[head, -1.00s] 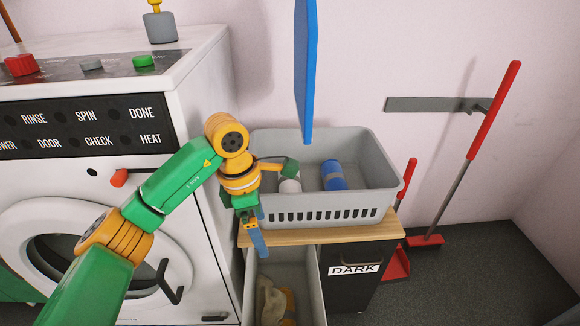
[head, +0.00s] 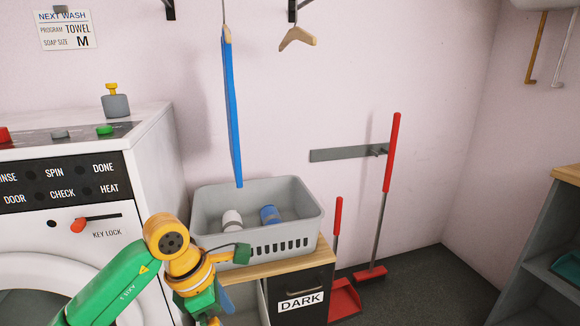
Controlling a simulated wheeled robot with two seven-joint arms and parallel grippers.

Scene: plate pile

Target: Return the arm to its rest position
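My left arm comes in from the lower left in green and orange. Its gripper (head: 232,277) is in front of the washing machine's right edge and the grey basket. Its fingers look spread apart, one reaching right across the basket's front left corner, the other pointing down near the picture's bottom edge. A blue-grey strip shows by the lower finger; I cannot tell what it is. I see nothing clearly gripped. My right gripper is not in view.
The grey basket (head: 285,243) holds a white roll (head: 232,220) and a blue roll (head: 270,215), on a wood-topped cabinet. The washing machine (head: 155,165) stands left. A red-handled broom (head: 391,150) and dustpan (head: 345,297) stand right.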

